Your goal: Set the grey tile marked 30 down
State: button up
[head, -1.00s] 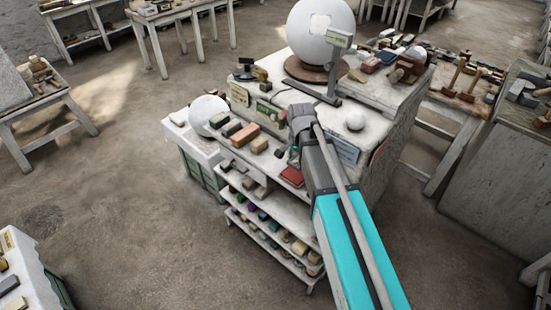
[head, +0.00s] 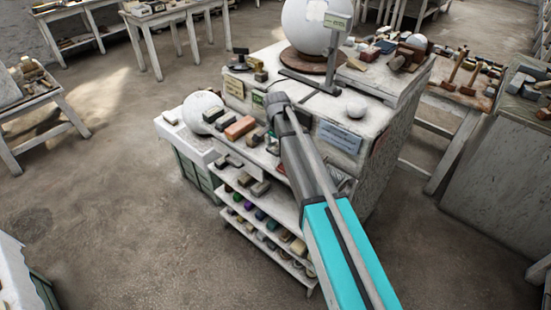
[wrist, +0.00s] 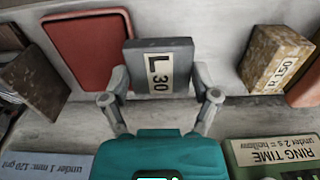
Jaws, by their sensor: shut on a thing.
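The grey tile (wrist: 150,47) has a pale label reading "L 30" and sits between the two fingers of my gripper (wrist: 160,80) in the wrist view. The fingers press on its left and right sides, so my gripper is shut on it. Behind it are a pale surface and a red flat tray-like piece (wrist: 85,48), up and to the left. I cannot tell whether the tile touches the surface. In the head view my arm reaches the front of the white workbench, and the tile is hidden there.
A mottled tan block (wrist: 272,62) marked "R 150" stands right of the tile. A green "RING TIME" sign (wrist: 240,148) and a grey-blue sign (wrist: 50,165) are at the near edge. A large white sphere (head: 305,30) and a small one (head: 356,110) stand on the upper bench.

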aim_at(274, 158)
jog(key=shift+w+a+f, duration=0.25)
jog(key=shift+w+f, duration=0.05)
jog(key=shift+f, duration=0.15)
jog(key=shift+w+a+f+b, duration=0.15)
jog(key=shift+w+f+b, duration=0.15)
jog(key=shift+f+b, duration=0.5)
jog(key=shift+b, duration=0.2)
jog(key=shift+f+b, duration=1.2)
jog(key=shift+f, duration=0.2)
jog(key=o, duration=1.1)
jog(key=shift+r, duration=0.1)
jog(key=shift+r, duration=0.1)
